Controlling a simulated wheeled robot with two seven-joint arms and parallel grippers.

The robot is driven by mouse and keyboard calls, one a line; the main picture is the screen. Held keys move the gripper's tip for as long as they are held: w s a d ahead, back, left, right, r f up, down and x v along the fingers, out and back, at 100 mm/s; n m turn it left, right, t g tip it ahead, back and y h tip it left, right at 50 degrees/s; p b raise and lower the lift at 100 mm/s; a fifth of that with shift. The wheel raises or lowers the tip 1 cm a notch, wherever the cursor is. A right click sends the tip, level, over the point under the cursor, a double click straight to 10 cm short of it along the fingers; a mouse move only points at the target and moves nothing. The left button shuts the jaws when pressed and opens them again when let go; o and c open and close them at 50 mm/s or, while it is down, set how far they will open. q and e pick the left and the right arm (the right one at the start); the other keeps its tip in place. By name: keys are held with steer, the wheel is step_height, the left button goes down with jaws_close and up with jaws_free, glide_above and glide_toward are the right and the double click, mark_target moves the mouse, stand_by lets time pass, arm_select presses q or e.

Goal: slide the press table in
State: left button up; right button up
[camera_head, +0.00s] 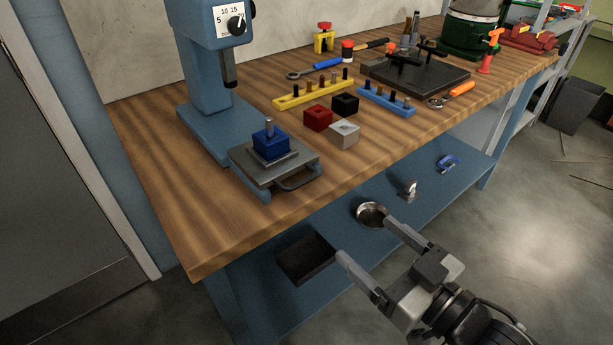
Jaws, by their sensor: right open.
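The press table (303,159) is a grey metal plate in front of the blue press (208,75), pulled out toward the bench's front edge. A dark handle (297,182) is on its front side. A blue block (270,145) with a metal pin (269,125) standing in it sits on the plate. The press ram (229,72) is raised, behind and to the left of the block. My right gripper (367,240) is open and empty, in front of the bench and to the lower right of the handle, apart from it. My left gripper is not in view.
Red (318,118), black (345,104) and light grey (344,134) blocks lie right of the press table. Yellow (312,93) and blue (386,100) pin racks stand behind them. A dark box (306,258) and a round dish (370,214) are on the lower shelf.

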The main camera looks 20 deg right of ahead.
mark_target(309, 202)
arm_select(q)
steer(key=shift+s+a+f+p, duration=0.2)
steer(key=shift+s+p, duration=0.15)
steer(key=shift+p, duration=0.3)
arm_select(e)
steer(key=x, duration=1.5)
steer(key=shift+w+a+r, duration=0.1)
steer(key=shift+w+a, duration=0.05)
steer(key=shift+w, duration=0.2)
